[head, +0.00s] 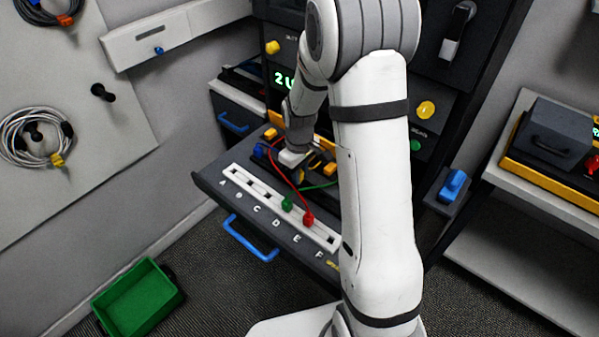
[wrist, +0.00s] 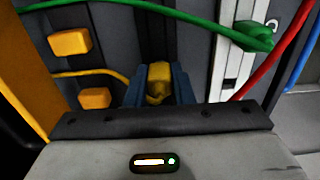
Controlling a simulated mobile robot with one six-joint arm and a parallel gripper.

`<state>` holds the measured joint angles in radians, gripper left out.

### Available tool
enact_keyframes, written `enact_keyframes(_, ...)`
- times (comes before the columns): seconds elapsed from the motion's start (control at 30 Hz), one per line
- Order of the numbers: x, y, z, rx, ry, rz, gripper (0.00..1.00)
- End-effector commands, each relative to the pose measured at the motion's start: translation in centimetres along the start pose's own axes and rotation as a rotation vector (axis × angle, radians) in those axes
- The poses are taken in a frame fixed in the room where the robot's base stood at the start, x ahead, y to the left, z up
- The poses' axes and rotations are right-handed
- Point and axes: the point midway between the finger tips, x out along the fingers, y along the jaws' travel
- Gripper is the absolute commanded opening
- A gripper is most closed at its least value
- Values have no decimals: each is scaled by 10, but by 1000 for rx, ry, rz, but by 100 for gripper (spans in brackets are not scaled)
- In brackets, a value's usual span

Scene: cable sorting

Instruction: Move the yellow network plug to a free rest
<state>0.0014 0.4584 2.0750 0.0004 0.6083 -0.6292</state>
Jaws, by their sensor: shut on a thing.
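The yellow network plug (wrist: 158,88) is held between the blue fingers of my gripper (wrist: 160,92) in the wrist view. A yellow cable (wrist: 100,74) runs left from near it. In the head view my gripper (head: 298,172) is over the drawer-like shelf, behind the white rest strip, and mostly hides the plug. The white rest strip (head: 241,187) has slots marked A to F. A green plug (head: 287,203) and a red plug (head: 308,219) sit on its right half. Its left slots look empty. The strip also shows in the wrist view (wrist: 232,80).
A blue plug (head: 258,151) and yellow blocks (head: 270,133) are on the shelf behind the strip. A green cable (wrist: 130,18) crosses above my gripper in the wrist view, and a red cable (wrist: 275,58) lies to the right. A green bin (head: 137,298) stands on the floor.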

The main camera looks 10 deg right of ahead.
Motion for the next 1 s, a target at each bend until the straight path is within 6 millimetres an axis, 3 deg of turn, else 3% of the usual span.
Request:
enact_keyframes(0.8,8,0,0,-1,0,0,0)
enact_keyframes(0.83,8,0,0,-1,0,0,24)
enact_keyframes(1.0,8,0,0,-1,0,0,38)
